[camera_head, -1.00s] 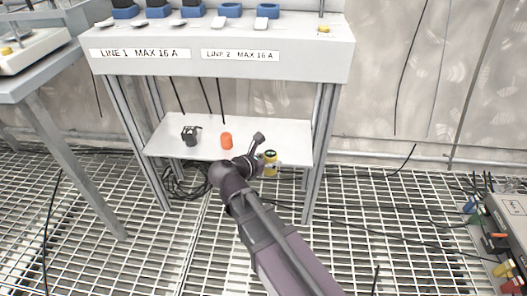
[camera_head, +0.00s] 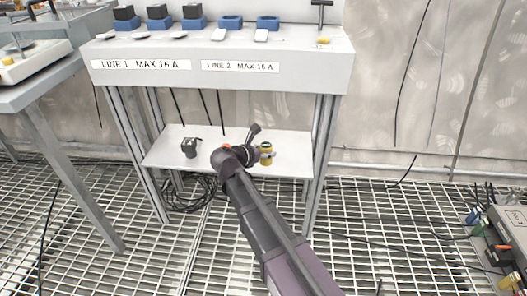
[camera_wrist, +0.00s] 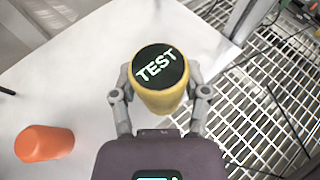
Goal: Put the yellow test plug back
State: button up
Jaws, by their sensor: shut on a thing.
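The yellow test plug (camera_wrist: 157,98) has a black top marked TEST in the wrist view. My gripper (camera_wrist: 160,92) is shut on its sides, one finger on each side. In the head view the plug (camera_head: 266,157) shows beside my gripper (camera_head: 258,150), over the right part of the white lower shelf (camera_head: 290,147). I cannot tell whether its base touches the shelf.
A black block (camera_head: 189,147) sits further left. Above is the bench (camera_head: 300,72) with LINE 1 and LINE 2 labels and several blue sockets (camera_head: 231,22). Bench legs flank the shelf.

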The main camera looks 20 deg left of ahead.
jog(key=w, duration=0.1)
jog(key=w+a, duration=0.1)
jog(key=w, duration=0.1)
jog(key=w+a, duration=0.1)
jog(key=w, duration=0.1)
jog(key=shift+a+f, duration=0.2)
jog(key=shift+f, duration=0.05)
jog(key=shift+f+b, duration=0.1)
jog(key=shift+b, duration=0.2)
jog(key=shift+f+b, duration=1.7)
jog(key=shift+f, duration=0.1)
jog(key=o, duration=1.3)
